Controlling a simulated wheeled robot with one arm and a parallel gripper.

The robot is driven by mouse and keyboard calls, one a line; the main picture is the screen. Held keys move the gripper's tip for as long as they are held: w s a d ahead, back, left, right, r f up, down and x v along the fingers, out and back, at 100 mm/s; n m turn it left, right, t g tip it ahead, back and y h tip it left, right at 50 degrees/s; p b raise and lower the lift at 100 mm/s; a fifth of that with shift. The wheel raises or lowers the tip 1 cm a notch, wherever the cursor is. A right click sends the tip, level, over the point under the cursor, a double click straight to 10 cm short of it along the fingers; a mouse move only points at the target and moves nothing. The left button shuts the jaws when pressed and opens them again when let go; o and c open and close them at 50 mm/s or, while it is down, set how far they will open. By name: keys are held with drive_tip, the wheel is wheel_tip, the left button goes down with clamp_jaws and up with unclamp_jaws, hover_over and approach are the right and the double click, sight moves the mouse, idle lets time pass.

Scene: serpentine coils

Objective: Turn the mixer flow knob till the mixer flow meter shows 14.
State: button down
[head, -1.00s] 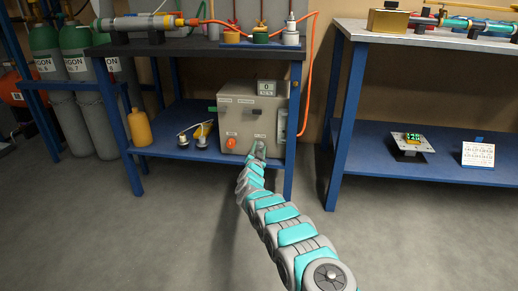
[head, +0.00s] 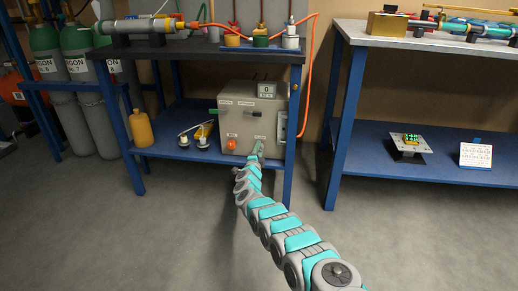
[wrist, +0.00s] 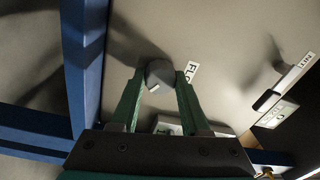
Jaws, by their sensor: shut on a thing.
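The mixer box (head: 236,128) is a beige-grey cabinet on the lower blue shelf of the left bench. Its flow meter (head: 266,90) is a small display on the upper right that appears to read 0. My gripper (head: 258,150) is at the lower right of the box front. In the wrist view, my gripper's green fingers (wrist: 160,88) are shut on a grey faceted knob (wrist: 160,73), one on each side. A partly covered label beginning "FLO" (wrist: 192,70) is beside it. In the head view my gripper hides the knob.
An orange knob (head: 232,145) is at the lower left of the box front, with dark handles above. A blue bench leg (head: 292,150) stands close right of my gripper. A yellow bottle (head: 141,128) and small fittings (head: 202,140) share the shelf. Open floor lies in front.

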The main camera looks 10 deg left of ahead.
drive_tip(key=shift+m, duration=0.5)
drive_tip(key=shift+c, duration=1.9)
unclamp_jaws()
drive_tip(key=shift+s, duration=0.15)
drive_tip(key=shift+s+p, duration=0.45)
drive_tip(key=shift+s, duration=0.5)
drive_tip(key=s, duration=0.5)
drive_tip(key=shift+s+a+f, duration=0.2)
drive_tip(key=shift+s+a, duration=0.05)
drive_tip(key=shift+s, duration=0.05)
